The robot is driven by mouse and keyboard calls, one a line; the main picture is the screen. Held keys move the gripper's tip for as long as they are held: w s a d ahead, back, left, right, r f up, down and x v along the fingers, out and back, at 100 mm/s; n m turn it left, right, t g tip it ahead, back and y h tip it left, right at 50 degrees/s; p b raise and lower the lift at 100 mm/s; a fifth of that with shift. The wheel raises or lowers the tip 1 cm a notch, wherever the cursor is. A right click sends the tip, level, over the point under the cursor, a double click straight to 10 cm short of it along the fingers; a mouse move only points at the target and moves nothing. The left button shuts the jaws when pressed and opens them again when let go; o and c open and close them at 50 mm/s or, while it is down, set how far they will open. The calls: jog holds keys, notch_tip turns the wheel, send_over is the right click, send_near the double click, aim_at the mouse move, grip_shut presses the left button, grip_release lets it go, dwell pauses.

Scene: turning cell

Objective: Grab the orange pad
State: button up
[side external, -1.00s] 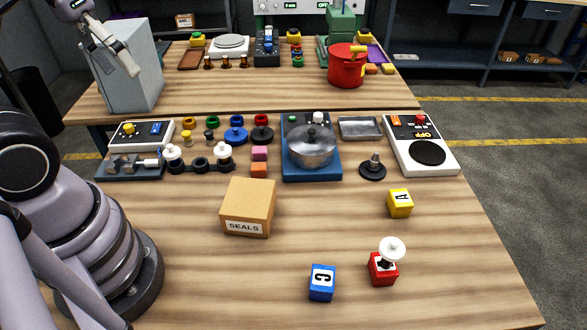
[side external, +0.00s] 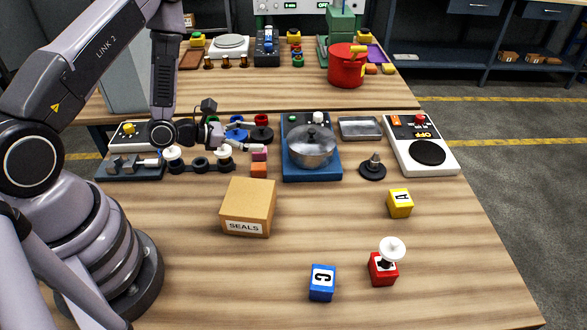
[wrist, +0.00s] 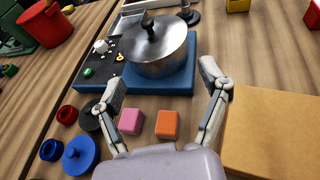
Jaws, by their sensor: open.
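The orange pad (side external: 259,170) is a small orange block on the wooden table, just behind the cardboard box marked SEALS. A pink block (side external: 259,153) of similar size sits right behind it. In the wrist view, the orange pad (wrist: 167,124) lies to the right of the pink block (wrist: 131,121), with a small gap between them. My gripper (wrist: 160,75) is open and empty there; its fingers frame both blocks in the picture. In the side view, my gripper (side external: 246,149) is by the pink block and partly overlaps it. Its exact height above the table is unclear.
The SEALS box (side external: 248,207) is close in front of the orange pad. A metal pot (side external: 312,146) on a blue burner base (side external: 312,174) stands to the right. Rings and white-topped pieces crowd the left. The table's front middle has free room.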

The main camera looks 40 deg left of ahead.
aim_at(259, 166)
jog(key=f, duration=0.2)
jog(key=a+f+n+y, duration=0.1)
jog(key=f, duration=0.2)
jog(key=s+a+f+y, duration=0.1)
jog(key=f, duration=0.1)
jog(key=shift+a+f+n, duration=0.1)
jog(key=shift+f+n, duration=0.2)
jog(key=shift+f, duration=0.1)
notch_tip(259, 166, down, 2)
jog(key=shift+f, duration=0.1)
jog(key=shift+f+x, duration=0.25)
jog(key=shift+x, duration=0.95)
jog(key=shift+w+f, duration=0.2)
jog(key=shift+w, duration=0.15)
jog(key=c, duration=1.1)
